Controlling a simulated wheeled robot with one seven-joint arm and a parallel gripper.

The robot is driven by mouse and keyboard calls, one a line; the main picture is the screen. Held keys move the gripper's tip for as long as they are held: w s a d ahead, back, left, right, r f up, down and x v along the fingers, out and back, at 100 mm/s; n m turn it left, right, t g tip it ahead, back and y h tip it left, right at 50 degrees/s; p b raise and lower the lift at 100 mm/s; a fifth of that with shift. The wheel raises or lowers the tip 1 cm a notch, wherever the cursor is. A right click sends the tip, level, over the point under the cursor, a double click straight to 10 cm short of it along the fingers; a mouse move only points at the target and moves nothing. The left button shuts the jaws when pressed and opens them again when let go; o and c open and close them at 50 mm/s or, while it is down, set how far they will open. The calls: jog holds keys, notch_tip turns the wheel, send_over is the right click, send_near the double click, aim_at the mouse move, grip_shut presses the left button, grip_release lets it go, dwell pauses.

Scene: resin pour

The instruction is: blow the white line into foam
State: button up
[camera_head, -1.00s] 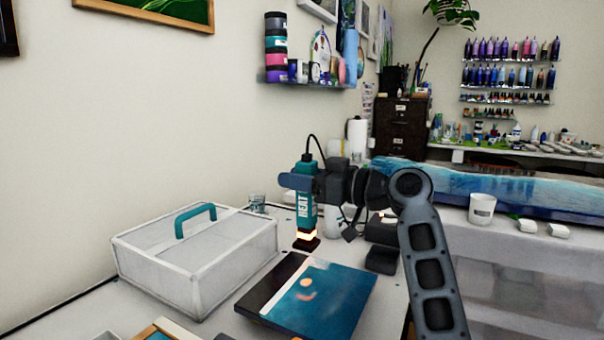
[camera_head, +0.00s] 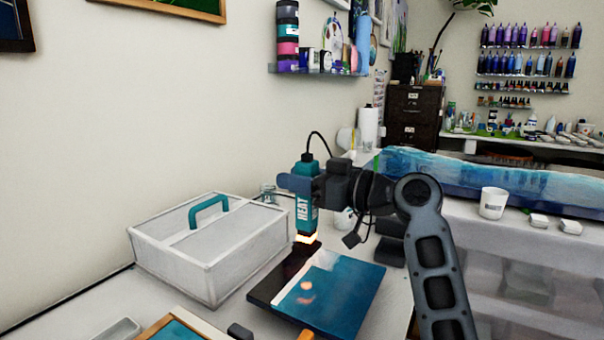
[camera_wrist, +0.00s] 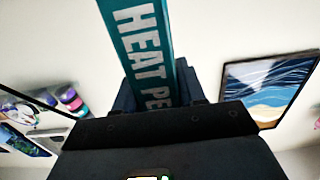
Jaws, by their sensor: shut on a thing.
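My gripper (camera_head: 305,184) is shut around the teal heat tool (camera_head: 306,207), whose white lettering begins HEAT. It holds the tool upright, with the nozzle pointing down and glowing orange. The tool also shows in the wrist view (camera_wrist: 146,50). The nozzle is a little above the far left part of the panel (camera_head: 345,300). The panel is dark at its left and blue at its right. The white line (camera_head: 289,293) runs between these parts. A pale patch shows at its far end; I cannot tell foam from shine there. Two pinkish spots lie on the blue.
A white box with a teal handle (camera_head: 208,250) stands close left of the tool. A framed piece (camera_head: 172,328) and a dark object (camera_head: 240,330) lie at the near edge. A white cup (camera_head: 493,203) and a long blue slab (camera_head: 450,175) are at the right.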

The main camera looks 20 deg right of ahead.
jog(key=shift+s+a+p, duration=2.65)
jog(key=shift+s+a, duration=1.1)
jog(key=shift+a, duration=1.5)
notch_tip(320, 180, up, 8)
jog(key=p, duration=0.5)
jog(key=shift+r+p, duration=0.25)
jog(key=shift+p, duration=0.15)
